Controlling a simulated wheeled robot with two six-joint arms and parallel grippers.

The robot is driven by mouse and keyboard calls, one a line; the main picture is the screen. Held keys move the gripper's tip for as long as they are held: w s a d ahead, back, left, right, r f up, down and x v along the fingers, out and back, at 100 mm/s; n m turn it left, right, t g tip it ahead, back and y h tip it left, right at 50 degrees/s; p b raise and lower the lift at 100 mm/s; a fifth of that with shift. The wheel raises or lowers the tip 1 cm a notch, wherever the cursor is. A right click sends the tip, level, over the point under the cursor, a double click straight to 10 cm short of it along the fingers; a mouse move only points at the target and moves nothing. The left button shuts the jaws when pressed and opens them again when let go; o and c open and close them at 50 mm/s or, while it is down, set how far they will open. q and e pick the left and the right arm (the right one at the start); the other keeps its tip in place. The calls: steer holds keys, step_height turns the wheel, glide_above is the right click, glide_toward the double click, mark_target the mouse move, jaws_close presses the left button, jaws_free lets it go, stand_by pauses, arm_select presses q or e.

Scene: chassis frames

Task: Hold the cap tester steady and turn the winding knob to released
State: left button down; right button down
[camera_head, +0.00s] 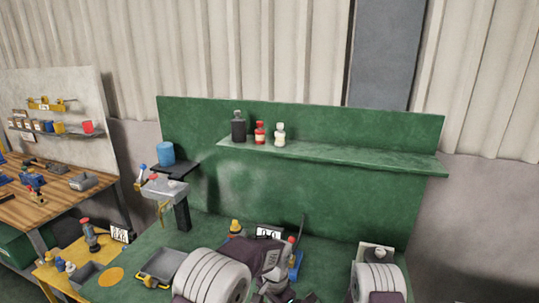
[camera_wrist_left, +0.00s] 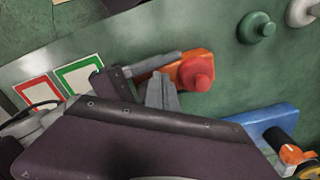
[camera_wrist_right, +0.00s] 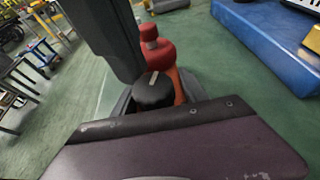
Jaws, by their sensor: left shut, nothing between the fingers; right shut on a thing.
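In the right wrist view a black round knob (camera_wrist_right: 153,92) with a white pointer mark sits between the fingers of my right gripper (camera_wrist_right: 155,100), which is shut on it. A red, bottle-shaped part (camera_wrist_right: 157,48) stands right behind the knob. In the left wrist view my left gripper (camera_wrist_left: 163,92) is shut and empty. Its fingertips are close beside an orange part with a red knob (camera_wrist_left: 196,72); I cannot tell if they touch. I cannot tell which of these parts make up the cap tester. In the head view my arms hide most of this area.
A blue block (camera_wrist_right: 262,38) is nearby on the green bench. Red-framed (camera_wrist_left: 38,90) and green-framed (camera_wrist_left: 80,75) cards lie left of the fingers. A grey tray (camera_head: 160,266) is left of my left arm. Small bottles (camera_head: 259,133) stand on the back shelf.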

arm_select(q)
steer(key=shift+d, duration=0.15)
steer(key=shift+s+d, duration=0.1)
steer(key=shift+s, duration=0.05)
stand_by(0.4)
steer(key=shift+s+d, duration=0.4)
steer(key=shift+s, duration=0.1)
steer(key=shift+s+d, duration=0.15)
steer(key=shift+d, duration=0.15)
steer(key=shift+r, duration=0.1)
steer(key=r, duration=0.4)
steer(key=s+r, duration=0.1)
steer(key=r, duration=0.1)
steer(key=shift+a, duration=0.2)
stand_by(0.3)
